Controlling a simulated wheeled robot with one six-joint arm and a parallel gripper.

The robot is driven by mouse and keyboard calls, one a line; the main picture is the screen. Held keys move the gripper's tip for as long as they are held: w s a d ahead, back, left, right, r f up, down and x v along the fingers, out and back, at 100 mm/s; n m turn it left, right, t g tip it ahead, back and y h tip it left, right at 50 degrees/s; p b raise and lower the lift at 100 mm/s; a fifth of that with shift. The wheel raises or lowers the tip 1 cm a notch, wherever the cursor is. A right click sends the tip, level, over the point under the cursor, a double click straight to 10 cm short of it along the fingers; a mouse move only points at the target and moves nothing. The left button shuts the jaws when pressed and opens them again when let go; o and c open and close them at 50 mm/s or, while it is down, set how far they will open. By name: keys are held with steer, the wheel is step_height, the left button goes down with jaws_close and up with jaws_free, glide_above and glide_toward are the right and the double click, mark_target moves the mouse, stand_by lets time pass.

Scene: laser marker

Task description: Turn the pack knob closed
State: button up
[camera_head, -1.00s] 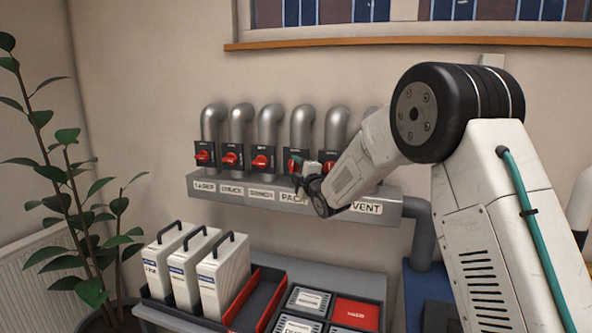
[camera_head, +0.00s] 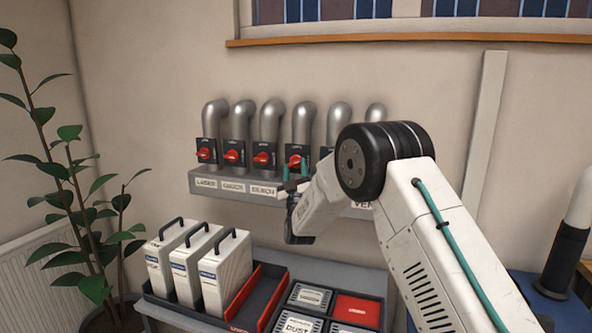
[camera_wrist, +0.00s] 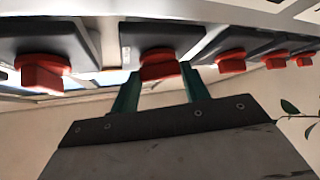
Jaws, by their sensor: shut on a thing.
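The pack knob (camera_head: 295,160) is a red knob on a dark plate, fourth from the left in the row below the silver pipes. My gripper (camera_head: 294,169) has its two teal fingers on either side of this knob. The wrist view shows the same red pack knob (camera_wrist: 160,69) between the fingertips of my gripper (camera_wrist: 159,78), which is shut on it. Part of the knob is hidden by the fingers, and its exact turn angle is hard to tell. My arm hides its label on the grey ledge (camera_head: 190,187).
Several similar red knobs sit close by, such as the neighbouring one (camera_head: 263,159). Below stand white handled cases (camera_head: 222,276) and a dark tray with a red part (camera_head: 257,297). A plant (camera_head: 60,200) is at the left.

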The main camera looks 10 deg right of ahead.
steer(key=m+h, duration=0.3)
steer(key=m+g+h, duration=0.1)
steer(key=m+h, duration=0.2)
steer(key=m, duration=0.1)
steer(key=m+g+h, duration=0.1)
steer(key=m+h, duration=0.2)
steer(key=h, duration=0.1)
steer(key=shift+w+a+f+m, duration=0.2)
steer(key=shift+a+m, duration=0.15)
steer(key=shift+m, duration=0.05)
steer(key=shift+m+h, duration=0.4)
steer(key=o, duration=1)
steer(key=shift+a, duration=0.1)
steer(key=v, duration=0.7)
steer(key=shift+s+a+f, duration=0.15)
steer(key=shift+s+f, duration=0.05)
steer(key=shift+s, duration=0.1)
